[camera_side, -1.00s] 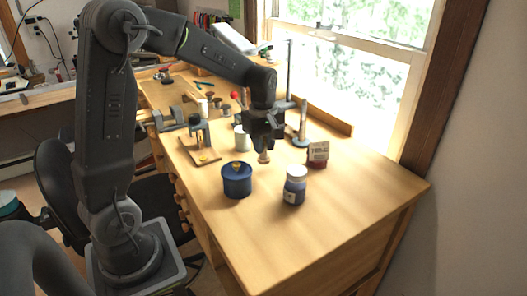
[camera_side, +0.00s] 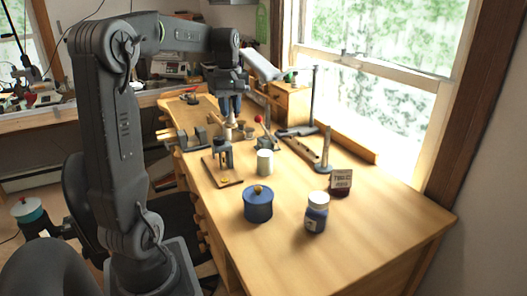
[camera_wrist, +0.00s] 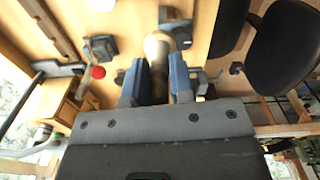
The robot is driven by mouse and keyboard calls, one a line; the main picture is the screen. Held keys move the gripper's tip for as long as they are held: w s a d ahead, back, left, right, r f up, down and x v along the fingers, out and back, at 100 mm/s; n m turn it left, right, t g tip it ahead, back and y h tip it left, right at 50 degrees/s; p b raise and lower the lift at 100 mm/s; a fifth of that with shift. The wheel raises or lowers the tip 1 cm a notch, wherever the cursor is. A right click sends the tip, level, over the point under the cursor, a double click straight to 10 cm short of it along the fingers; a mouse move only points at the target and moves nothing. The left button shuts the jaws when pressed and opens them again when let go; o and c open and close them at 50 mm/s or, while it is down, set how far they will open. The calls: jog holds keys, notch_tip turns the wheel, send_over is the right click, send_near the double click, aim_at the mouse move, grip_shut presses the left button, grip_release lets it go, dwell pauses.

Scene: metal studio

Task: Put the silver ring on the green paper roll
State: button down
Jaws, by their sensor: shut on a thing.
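My gripper (camera_side: 231,113) points down over the far part of the bench. It is shut on a pale tan piece (camera_side: 231,119), which also shows between the fingers in the wrist view (camera_wrist: 158,45). I cannot make out a silver ring in either view; the fingers may hide it. Small pale items stand directly below, and I cannot tell whether the held piece touches them. No clearly green roll shows. A pale, faintly greenish upright cylinder (camera_side: 265,162) stands mid-bench, nearer the camera than my gripper; I cannot tell whether it is the paper roll.
A blue lidded pot (camera_side: 258,206), a white-capped blue jar (camera_side: 316,216) and a small dark red box (camera_side: 341,183) stand near the front. A small press (camera_side: 222,158) is left of the pale cylinder. A red ball tool (camera_wrist: 98,72) is beside my gripper.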

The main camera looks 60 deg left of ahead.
jog(key=a+r, duration=0.2)
jog(key=a, duration=0.1)
send_over(265, 153)
jog(key=shift+n, duration=0.4)
notch_tip(265, 153, down, 7)
jog(key=shift+r, duration=0.1)
jog(key=shift+f, duration=1.95)
jog(key=shift+f, duration=0.1)
jog(key=c, duration=1)
grip_release()
